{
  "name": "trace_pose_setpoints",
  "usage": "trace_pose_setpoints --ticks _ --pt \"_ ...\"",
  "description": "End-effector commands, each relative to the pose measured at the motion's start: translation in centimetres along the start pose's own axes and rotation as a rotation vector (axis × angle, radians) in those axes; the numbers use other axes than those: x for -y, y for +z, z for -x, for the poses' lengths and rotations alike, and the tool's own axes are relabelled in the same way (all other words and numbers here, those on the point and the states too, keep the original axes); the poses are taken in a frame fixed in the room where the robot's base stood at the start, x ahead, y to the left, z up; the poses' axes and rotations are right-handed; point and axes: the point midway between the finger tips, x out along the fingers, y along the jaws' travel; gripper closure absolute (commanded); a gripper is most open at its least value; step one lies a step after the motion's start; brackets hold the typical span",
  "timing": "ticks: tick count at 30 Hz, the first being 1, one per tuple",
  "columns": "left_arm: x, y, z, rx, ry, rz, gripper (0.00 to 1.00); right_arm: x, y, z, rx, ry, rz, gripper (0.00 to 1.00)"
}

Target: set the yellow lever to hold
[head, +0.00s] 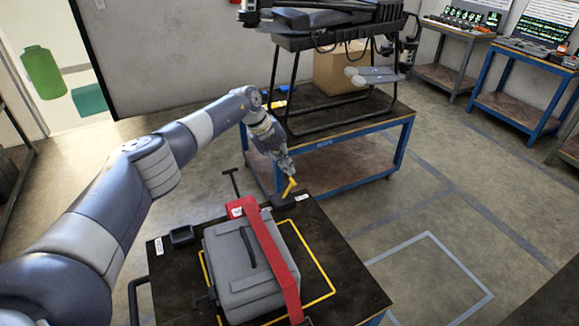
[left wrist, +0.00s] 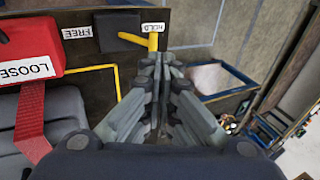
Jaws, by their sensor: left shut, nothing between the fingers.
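The yellow lever (head: 290,187) sits on a small dark base (head: 284,201) at the far edge of the dark cart top. In the left wrist view the lever (left wrist: 153,42) lies beside the white HOLD label (left wrist: 153,28); the FREE label (left wrist: 76,33) is on the other side of the base (left wrist: 115,30). My left gripper (head: 288,172) is shut and empty, right at the lever; in the left wrist view its fingertips (left wrist: 160,58) are just below the lever. I cannot tell whether they touch. My right gripper is not in view.
A grey case (head: 225,258) under a red strap (head: 272,262) lies on the cart inside a yellow outline. A red LOOSE block (left wrist: 30,45) is beside the lever base. Behind, a blue-framed table (head: 340,135) carries the drone (head: 320,30) and a cardboard box (head: 338,70). Floor at right is clear.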

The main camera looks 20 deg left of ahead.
Motion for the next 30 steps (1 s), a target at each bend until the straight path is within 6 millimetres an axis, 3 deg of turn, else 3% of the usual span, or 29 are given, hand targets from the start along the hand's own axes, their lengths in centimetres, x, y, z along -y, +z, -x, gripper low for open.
trace_pose_setpoints --ticks 2,6,15,21,30 --pt "0.4 0.1 2.0 0.0 -0.001 0.0 1.0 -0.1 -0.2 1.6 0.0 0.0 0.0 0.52" --pt "0.8 0.3 4.0 0.003 -0.004 -0.004 1.0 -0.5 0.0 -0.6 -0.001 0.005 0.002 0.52" --pt "2.3 0.2 9.3 0.002 -0.003 -0.002 1.0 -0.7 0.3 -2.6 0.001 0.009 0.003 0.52" --pt "2.7 0.2 10.8 0.0 -0.001 -0.002 1.0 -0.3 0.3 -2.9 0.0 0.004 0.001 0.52" --pt "2.7 0.2 11.0 -0.001 0.0 -0.002 1.0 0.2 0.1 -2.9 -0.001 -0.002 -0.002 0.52"
